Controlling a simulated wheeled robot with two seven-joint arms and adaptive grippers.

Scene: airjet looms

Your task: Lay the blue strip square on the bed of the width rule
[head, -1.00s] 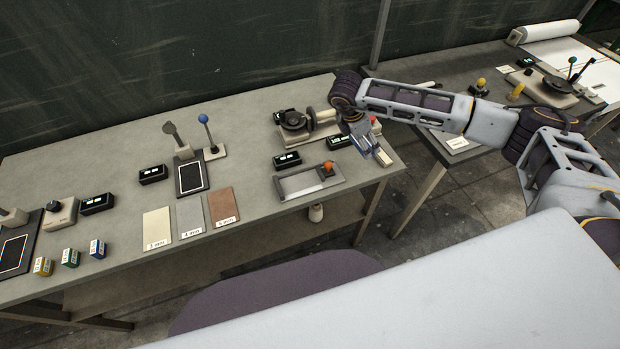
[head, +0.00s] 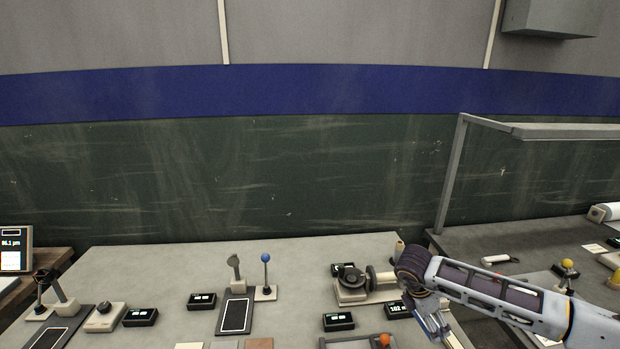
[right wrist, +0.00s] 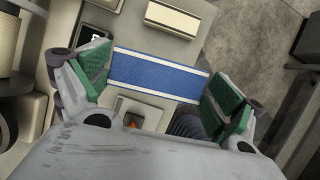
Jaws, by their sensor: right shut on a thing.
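The blue strip (right wrist: 158,76) has pale long edges and shows in the right wrist view, spanning the gap between the green finger pads. My right gripper (head: 432,326) is shut on it and holds it over the bench near its right end. A grey fixture with an orange knob (head: 384,340), which looks like the width rule, is cut off by the bottom edge of the head view. My left gripper is not in view.
A winder-like device (head: 352,284) stands left of my right gripper, with small dark displays (head: 338,321) around it. A blue-knobbed lever (head: 266,275) and a black plate (head: 235,315) stand farther left. A pale block (right wrist: 172,18) lies beyond the strip.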

